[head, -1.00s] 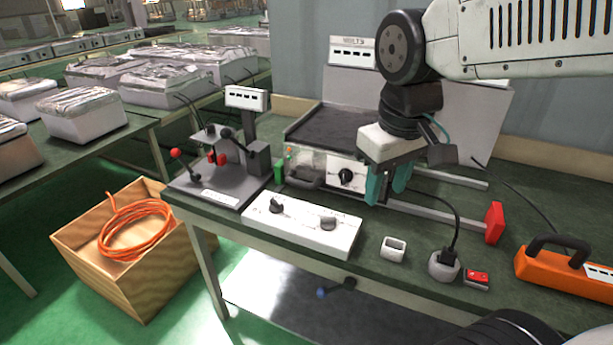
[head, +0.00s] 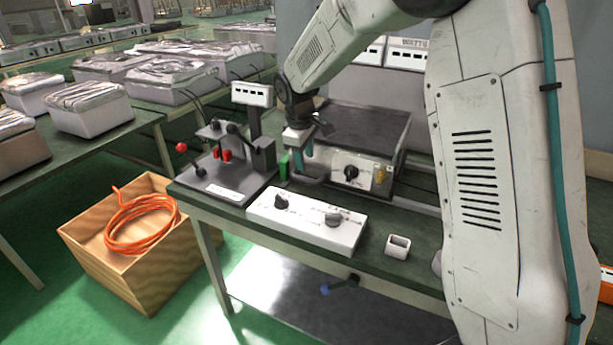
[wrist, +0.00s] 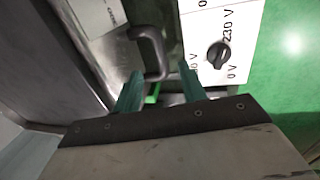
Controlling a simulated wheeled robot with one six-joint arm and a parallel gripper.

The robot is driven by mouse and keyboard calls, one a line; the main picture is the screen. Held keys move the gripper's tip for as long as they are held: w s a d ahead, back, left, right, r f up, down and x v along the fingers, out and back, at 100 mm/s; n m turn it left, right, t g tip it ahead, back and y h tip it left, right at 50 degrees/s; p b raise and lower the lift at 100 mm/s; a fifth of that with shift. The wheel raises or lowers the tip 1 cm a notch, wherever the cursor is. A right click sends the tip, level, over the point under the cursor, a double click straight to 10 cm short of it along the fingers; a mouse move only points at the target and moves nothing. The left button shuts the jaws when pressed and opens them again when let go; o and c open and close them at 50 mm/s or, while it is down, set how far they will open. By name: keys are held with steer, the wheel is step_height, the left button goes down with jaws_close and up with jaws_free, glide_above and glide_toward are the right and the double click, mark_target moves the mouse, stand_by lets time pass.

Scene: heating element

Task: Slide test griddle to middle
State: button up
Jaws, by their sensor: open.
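The test griddle (head: 358,128) has a dark flat top and a pale front panel with a black knob. It sits at the left part of its rails on the bench. My gripper (head: 303,160) is at the front left of the griddle, by its dark front handle (head: 309,180). In the wrist view the two teal fingers (wrist: 158,72) are apart. The handle (wrist: 150,45) shows between and just beyond the fingertips. I cannot tell whether they touch it. Part of the griddle's front left is hidden behind my gripper.
A white control box (head: 308,220) with two knobs lies in front. A grey stand (head: 225,180) with red-knobbed levers is to the left. My arm hides the bench's right side.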

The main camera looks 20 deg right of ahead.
mark_target(307, 179)
steer(key=f, duration=0.2)
steer(key=w+f, duration=0.1)
steer(key=f, duration=0.2)
steer(key=d+f, duration=0.1)
steer(key=f, duration=0.2)
steer(key=shift+w, duration=0.15)
steer(key=shift+r, duration=0.1)
jaws_close()
